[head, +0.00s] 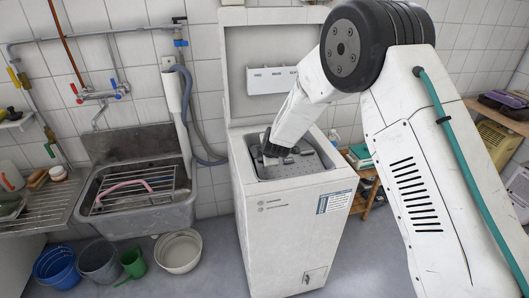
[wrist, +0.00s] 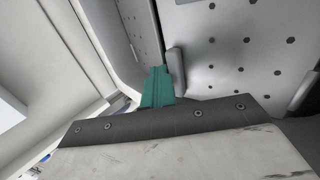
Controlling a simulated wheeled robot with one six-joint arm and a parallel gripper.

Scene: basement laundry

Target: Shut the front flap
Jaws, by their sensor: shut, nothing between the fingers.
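The white top-loading washing machine (head: 290,230) stands with its lid (head: 262,55) raised. Grey perforated metal of the drum (head: 300,170) shows in its top opening. In the wrist view a perforated panel (wrist: 235,45), likely a drum flap, fills the upper right, with raised tabs (wrist: 176,68) along its edge. I cannot tell for sure which flap is the front one, or how far it is open. My gripper (head: 275,150) reaches down into the opening from above. Its teal fingertips (wrist: 157,88) are shut and empty, close beside the panel's edge; contact is unclear.
The opening's white rim (wrist: 45,85) runs close at the left in the wrist view. A steel sink (head: 150,215) is left of the washer, with buckets (head: 98,262) on the floor. A low wooden shelf (head: 365,190) stands to the right, behind my arm.

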